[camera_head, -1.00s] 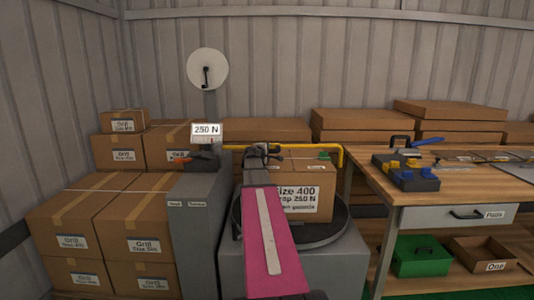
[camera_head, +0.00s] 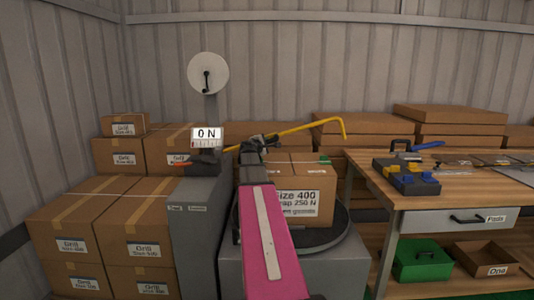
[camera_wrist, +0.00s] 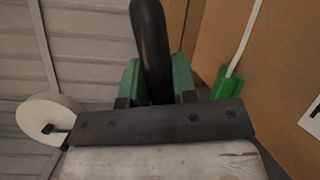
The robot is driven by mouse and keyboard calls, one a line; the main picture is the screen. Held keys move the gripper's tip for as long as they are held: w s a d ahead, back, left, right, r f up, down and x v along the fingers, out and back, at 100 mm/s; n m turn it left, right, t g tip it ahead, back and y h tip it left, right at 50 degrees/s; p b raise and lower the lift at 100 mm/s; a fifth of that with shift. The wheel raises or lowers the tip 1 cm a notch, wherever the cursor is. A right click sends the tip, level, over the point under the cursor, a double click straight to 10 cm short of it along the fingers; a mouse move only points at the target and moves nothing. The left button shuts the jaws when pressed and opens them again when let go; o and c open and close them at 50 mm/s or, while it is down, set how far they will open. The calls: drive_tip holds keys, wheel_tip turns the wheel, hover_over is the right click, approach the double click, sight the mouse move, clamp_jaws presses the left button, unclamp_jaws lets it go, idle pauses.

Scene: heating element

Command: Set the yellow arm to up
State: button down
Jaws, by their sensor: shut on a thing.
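The yellow arm (camera_head: 325,122) extends from the grey strapping machine (camera_head: 200,225). It slopes up to the right, with its hooked end over the boxes at the back. My gripper (camera_head: 262,143) is at the arm's left part, near the machine. In the wrist view my gripper's green fingers (camera_wrist: 158,80) are shut on a black curved bar (camera_wrist: 150,40), which appears to be the yellow arm's handle. The exact grip point is hidden in the head view by my wrist. The machine's display (camera_head: 207,134) reads 0 N.
A carton (camera_head: 300,185) stands on the round turntable (camera_head: 338,238) below the arm. Stacked boxes (camera_head: 100,225) fill the left. A wooden workbench (camera_head: 425,180) with tools stands right. A white reel (camera_head: 208,73) is above the machine. The space above the arm is clear.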

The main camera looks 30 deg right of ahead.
drive_tip(key=a+r+n, duration=0.1)
drive_tip(key=r, duration=0.1)
drive_tip(key=w+a+r+n+h, duration=0.1)
drive_tip(key=r+n, duration=0.1)
drive_tip(key=r, duration=0.1)
drive_tip(key=w+a+r+n+t, duration=0.1)
drive_tip(key=a+r, duration=0.1)
drive_tip(key=r, duration=0.1)
drive_tip(key=shift+w+r+h, duration=0.25)
drive_tip(key=shift+h, duration=0.05)
drive_tip(key=w+a+r+n+t, duration=0.3)
drive_tip(key=w+a+r+n, duration=0.3)
drive_tip(key=a, duration=0.4)
drive_tip(key=shift+r+n+t, duration=0.4)
drive_tip(key=shift+r+n, duration=0.2)
drive_tip(key=shift+n, duration=0.8)
drive_tip(key=shift+a, duration=0.1)
drive_tip(key=c, duration=0.9)
unclamp_jaws()
drive_tip(key=v, duration=1)
drive_tip(key=shift+s+a+f, duration=0.15)
drive_tip(key=shift+a+f, duration=0.1)
drive_tip(key=shift+a, duration=0.05)
